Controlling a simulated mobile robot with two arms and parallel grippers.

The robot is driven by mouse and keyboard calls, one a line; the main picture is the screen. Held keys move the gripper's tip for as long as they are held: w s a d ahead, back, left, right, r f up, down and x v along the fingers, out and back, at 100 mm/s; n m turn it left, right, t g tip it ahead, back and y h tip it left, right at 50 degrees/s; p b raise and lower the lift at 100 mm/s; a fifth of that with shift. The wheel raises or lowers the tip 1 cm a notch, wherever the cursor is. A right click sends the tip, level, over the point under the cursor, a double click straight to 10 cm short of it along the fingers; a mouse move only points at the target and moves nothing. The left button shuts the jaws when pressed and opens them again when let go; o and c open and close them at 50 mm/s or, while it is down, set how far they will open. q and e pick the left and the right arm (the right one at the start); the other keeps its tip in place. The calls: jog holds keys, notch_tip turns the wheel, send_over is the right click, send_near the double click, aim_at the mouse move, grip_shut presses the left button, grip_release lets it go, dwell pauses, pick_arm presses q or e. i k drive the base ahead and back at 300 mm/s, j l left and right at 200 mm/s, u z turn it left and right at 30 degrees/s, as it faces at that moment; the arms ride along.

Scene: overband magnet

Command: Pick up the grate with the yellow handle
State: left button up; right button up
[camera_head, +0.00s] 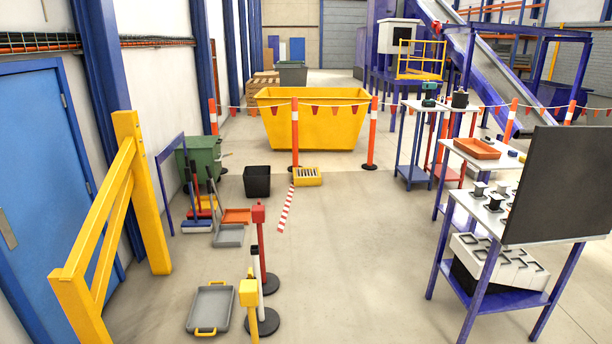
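A yellow box-like piece with dark slots, like a grate (307,175), lies on the floor in front of the big yellow skip, beside the black bin. No separate handle can be made out on it at this size. A shallow grey tray (210,307) with a small yellow handle at its near edge (205,331) lies on the floor at the lower left, next to the posts. I cannot tell for sure which of the two is the grate with the yellow handle. Neither of my grippers is in view.
A yellow skip (312,125) stands behind orange-white posts with a flag line. Posts on black bases (262,322) stand at front centre. A yellow barrier (100,240) is on the left, a work table (500,218) on the right. The central floor (350,250) is clear.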

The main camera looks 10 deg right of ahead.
aim_at(307, 171)
jog(key=i+l+z, duration=0.5)
jog(key=i+z, duration=0.65)
jog(key=i, duration=0.15)
jog(key=i+u, duration=0.15)
jog(key=i, duration=0.45)
jog(key=i+l+u, duration=0.2)
jog(key=i, duration=0.4)
jog(key=i+l+u, duration=0.15)
jog(key=i, duration=0.45)
jog(key=i+u, duration=0.45)
jog(key=i, duration=1.7)
jog(key=i+u, duration=0.1)
jog(key=i, duration=0.6)
jog(key=i+l, duration=0.15)
jog(key=i, duration=0.55)
jog(key=i+l+u, duration=0.15)
jog(key=i, duration=0.55)
